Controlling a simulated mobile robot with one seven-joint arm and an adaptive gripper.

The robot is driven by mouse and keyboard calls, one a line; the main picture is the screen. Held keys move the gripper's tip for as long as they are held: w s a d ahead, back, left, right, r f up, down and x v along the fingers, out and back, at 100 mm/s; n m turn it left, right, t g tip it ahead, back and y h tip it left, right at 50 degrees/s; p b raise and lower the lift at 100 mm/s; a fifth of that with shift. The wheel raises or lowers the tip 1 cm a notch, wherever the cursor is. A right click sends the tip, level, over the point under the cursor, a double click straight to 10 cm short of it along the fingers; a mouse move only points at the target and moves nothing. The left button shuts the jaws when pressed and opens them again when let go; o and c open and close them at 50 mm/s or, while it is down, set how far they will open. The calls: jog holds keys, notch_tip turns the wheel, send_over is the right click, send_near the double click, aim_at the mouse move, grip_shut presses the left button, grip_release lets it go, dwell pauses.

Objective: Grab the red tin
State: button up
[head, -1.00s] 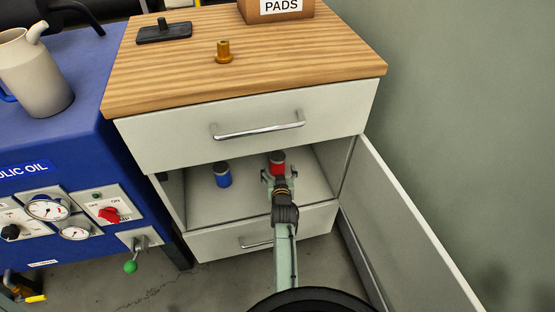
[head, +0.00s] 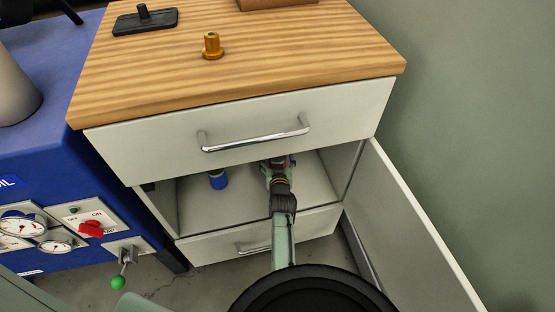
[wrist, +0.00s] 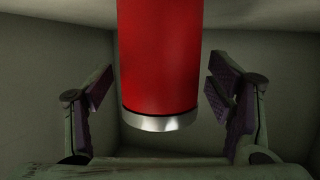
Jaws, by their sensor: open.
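The red tin (wrist: 160,60) stands large in the middle of the wrist view, with a silver rim at its lower end in the picture. My gripper (wrist: 160,92) is open, with one purple-padded finger on each side of the tin. Gaps show between both pads and the tin.
A blue tin (head: 218,180) stands left of my gripper on the compartment floor. The drawer front (head: 250,125) hangs just above. An open door (head: 410,220) stands at the right. A brass nozzle (head: 212,46) is on the wooden top.

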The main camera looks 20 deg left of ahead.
jog(key=shift+s+r, duration=0.1)
jog(key=shift+c, duration=0.2)
jog(key=c, duration=1.5)
